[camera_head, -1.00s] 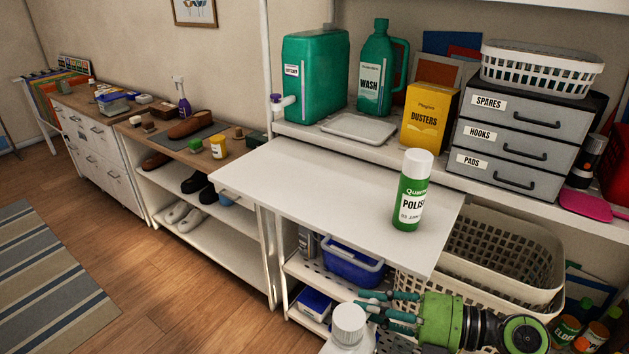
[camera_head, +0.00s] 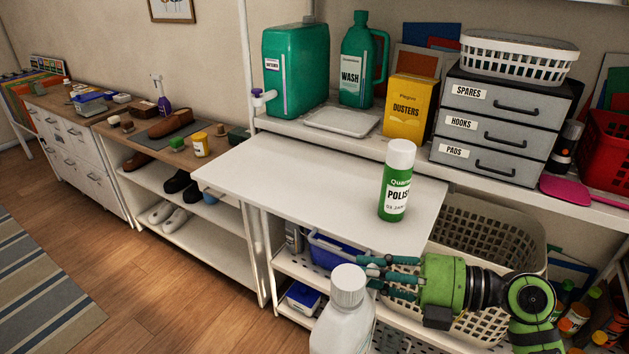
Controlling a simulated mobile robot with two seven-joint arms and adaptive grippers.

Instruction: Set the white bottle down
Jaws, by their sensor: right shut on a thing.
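The white bottle (camera_head: 343,326) with its white cap is upright at the bottom centre of the view, its lower part cut off by the frame edge. My right gripper (camera_head: 368,271), on a green wrist, reaches in from the right and is shut on the bottle near its shoulder. The bottle is held in front of the white pull-out board (camera_head: 290,190), nearer to me than the board's front edge. Part of the finger contact is hidden behind the bottle. My left gripper is not in view.
A green polish can (camera_head: 397,190) stands on the right part of the board; the left and middle of the board are bare. Behind are a white tray (camera_head: 342,122), a dusters box (camera_head: 408,108) and grey drawers (camera_head: 500,130). A cream basket (camera_head: 490,235) sits below right.

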